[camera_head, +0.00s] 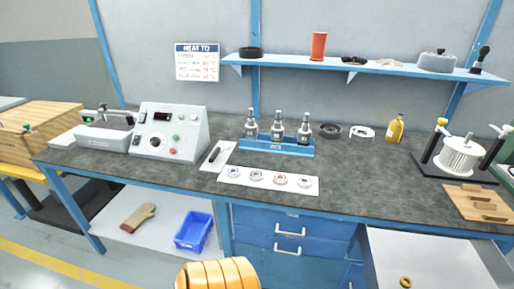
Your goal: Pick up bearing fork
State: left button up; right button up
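I cannot tell for sure which thing is the bearing fork. A slim black tool (214,154) lies on a white sheet left of the rack. Several ring-shaped parts, one at the left (234,172), lie in a row on a white strip in front of the rack. Neither of my grippers shows in the head view.
A control box (170,133) and a grey device (103,136) stand at the left of the bench (350,178). A dark ring (330,130), a white ring (362,132), a yellow bottle (395,129) and a white ribbed cylinder (460,157) stand right. The bench front between is clear.

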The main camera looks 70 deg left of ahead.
aim_at(214, 154)
jog(key=u, duration=2.65)
jog(key=i+j+z, duration=0.1)
jog(key=i+j, duration=0.4)
jog(key=i, duration=0.15)
